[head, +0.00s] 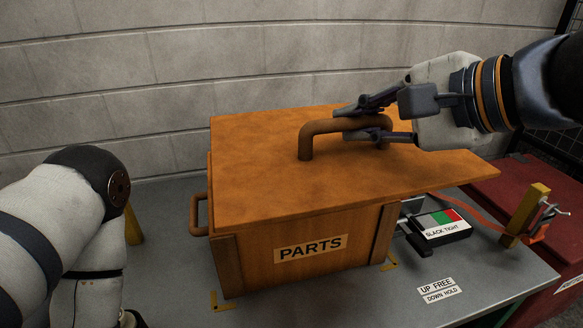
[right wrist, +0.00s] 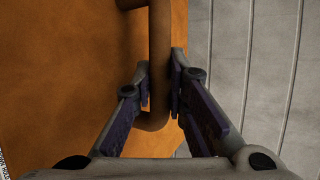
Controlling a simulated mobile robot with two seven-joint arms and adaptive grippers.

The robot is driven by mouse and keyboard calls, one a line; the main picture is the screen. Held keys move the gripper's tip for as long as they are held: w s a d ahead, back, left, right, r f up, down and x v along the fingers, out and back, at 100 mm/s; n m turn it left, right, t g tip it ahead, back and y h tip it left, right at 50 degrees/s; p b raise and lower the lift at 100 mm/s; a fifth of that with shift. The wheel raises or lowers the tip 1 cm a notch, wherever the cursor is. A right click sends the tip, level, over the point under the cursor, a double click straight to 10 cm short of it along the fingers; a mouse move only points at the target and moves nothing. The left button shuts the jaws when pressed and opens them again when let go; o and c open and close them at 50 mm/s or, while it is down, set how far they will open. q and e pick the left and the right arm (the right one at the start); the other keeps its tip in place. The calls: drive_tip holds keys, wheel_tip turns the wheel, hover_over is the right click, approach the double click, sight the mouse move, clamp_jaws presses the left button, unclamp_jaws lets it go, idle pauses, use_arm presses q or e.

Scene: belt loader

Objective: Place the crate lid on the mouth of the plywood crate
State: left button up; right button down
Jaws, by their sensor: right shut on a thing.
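The crate lid (head: 258,182) is a flat orange-brown board with a brown bar handle (head: 318,128) on top. My right gripper (head: 368,122) is shut on this handle near its right end. The right wrist view shows the handle (right wrist: 159,40) between the two fingers (right wrist: 161,82). The plywood crate (head: 340,265), labelled PARTS, stands under the lid on the grey table. The lid covers the mouth from this view and overhangs the crate at the right. I cannot tell whether it touches the rim. My left arm shows at the left; its gripper is out of view.
A side handle (head: 199,214) sticks out at the crate's left. Right of the crate are a SLACK/TIGHT indicator box (head: 440,228), a yellow post (head: 526,215) with an orange strap, and an UP FREE/DOWN HOLD label (head: 437,289). A red box (head: 530,190) stands beyond. A block wall is behind.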

drive_tip(key=w+a+f, duration=0.1)
drive_tip(key=w, duration=0.1)
drive_tip(key=w+a+f, duration=0.1)
drive_tip(key=w+f, duration=0.1)
drive_tip(key=w+a+f, duration=0.1)
drive_tip(key=w, duration=0.1)
drive_tip(key=shift+w+a+f+b, duration=0.25)
drive_tip(key=shift+w+a+b, duration=0.05)
drive_tip(key=shift+w+b, duration=0.1)
use_arm(q)
drive_tip(key=s+f+g+b, duration=0.2)
drive_tip(key=s+f+b, duration=0.1)
drive_tip(key=s+f, duration=0.2)
drive_tip(key=shift+s, duration=0.2)
use_arm(e)
drive_tip(key=w+a+f, duration=0.3)
drive_tip(key=w+f, duration=0.1)
drive_tip(key=f, duration=0.4)
drive_tip(key=shift+w, duration=0.3)
drive_tip(key=shift+f, duration=0.1)
drive_tip(key=shift+f, duration=0.15)
use_arm(q)
drive_tip(key=shift+f, duration=0.1)
use_arm(e)
drive_tip(key=c, duration=1.6)
unclamp_jaws()
drive_tip(key=shift+f, duration=0.1)
drive_tip(key=shift+d, duration=0.1)
